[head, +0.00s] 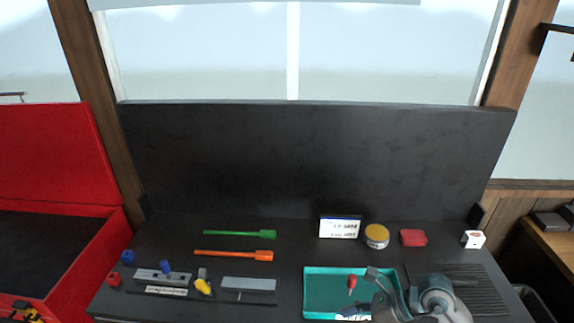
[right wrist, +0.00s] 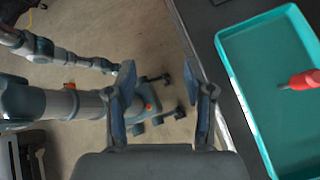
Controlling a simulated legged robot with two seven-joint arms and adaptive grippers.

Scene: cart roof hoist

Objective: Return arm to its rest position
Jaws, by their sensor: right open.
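My right gripper (head: 378,292) shows at the lower right of the head view, in front of the teal tray (head: 306,292). In the right wrist view its two fingers (right wrist: 161,103) are spread wide with nothing between them. Beyond them are the floor and parts of my own body. The bench edge and the tray (right wrist: 236,80) lie to their right. A red-handled tool (head: 352,281) is in the tray, apart from the fingers; its handle also shows in the right wrist view (right wrist: 303,79). I cannot make out my left gripper in either view.
The dark bench holds a green tool (head: 240,233), an orange tool (head: 234,255), a yellow-lidded tin (head: 377,236), a red block (head: 413,237), a white cube (head: 473,239) and a small sign (head: 340,228). An open red box (head: 90,245) stands left. A dark panel (head: 315,160) rises behind.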

